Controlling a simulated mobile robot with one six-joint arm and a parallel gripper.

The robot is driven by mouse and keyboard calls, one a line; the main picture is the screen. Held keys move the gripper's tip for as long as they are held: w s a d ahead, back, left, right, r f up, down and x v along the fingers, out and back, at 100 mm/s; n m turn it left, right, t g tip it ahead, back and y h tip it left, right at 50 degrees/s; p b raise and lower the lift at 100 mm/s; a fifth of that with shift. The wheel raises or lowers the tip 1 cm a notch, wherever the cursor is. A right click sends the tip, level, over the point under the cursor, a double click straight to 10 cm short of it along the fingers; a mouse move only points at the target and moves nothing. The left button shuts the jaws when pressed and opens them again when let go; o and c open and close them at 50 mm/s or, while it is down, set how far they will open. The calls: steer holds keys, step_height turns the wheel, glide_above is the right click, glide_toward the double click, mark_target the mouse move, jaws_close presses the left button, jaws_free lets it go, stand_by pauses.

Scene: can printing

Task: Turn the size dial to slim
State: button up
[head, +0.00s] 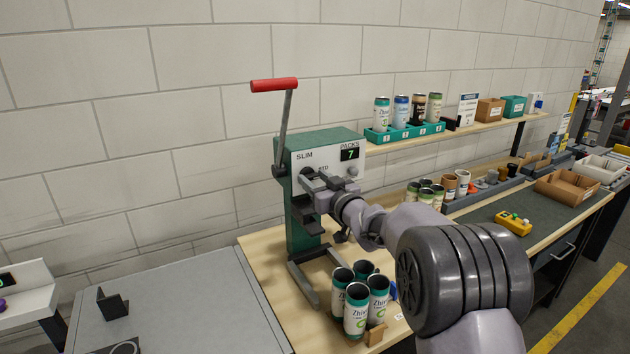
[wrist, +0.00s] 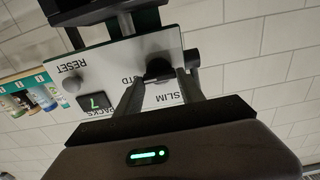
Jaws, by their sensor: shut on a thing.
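The green press machine (head: 325,140) stands on the wooden bench with a white front panel (head: 335,158). The panel carries the labels SLIM and STD, a PACKS display reading 7, and a round knob (head: 352,171) at lower right. My gripper (head: 311,176) is at the left part of the panel and hides most of the size dial there. In the wrist view the panel appears upside down. The black size dial (wrist: 158,69) sits between the two fingertips of my gripper (wrist: 160,75), which is shut on it. The dial's pointer direction cannot be made out.
A lever with a red handle (head: 274,85) rises at the machine's left. Several printed cans (head: 356,308) stand on the bench below my arm. A shelf (head: 450,133) behind holds a green can tray (head: 404,133). A grey table (head: 170,310) at left is mostly clear.

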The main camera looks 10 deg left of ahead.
steer(key=shift+n+b, duration=0.3)
steer(key=n+b, duration=0.2)
steer(key=n, duration=0.1)
steer(key=shift+f+b, duration=0.15)
steer(key=shift+b, duration=0.15)
steer(key=n+b, duration=0.3)
steer(key=n, duration=0.2)
steer(key=shift+s+a+b, duration=0.1)
steer(key=shift+a+b, duration=0.05)
steer(key=shift+b, duration=0.2)
steer(key=n+b, duration=0.2)
steer(key=n, duration=0.2)
steer(key=shift+f+n+b, duration=0.1)
steer(key=shift+n+b, duration=0.25)
steer(key=shift+n, duration=0.05)
steer(key=shift+n+b, duration=1.15)
steer(key=shift+n, duration=1.05)
steer(key=o, duration=1.4)
steer(key=shift+c, duration=0.2)
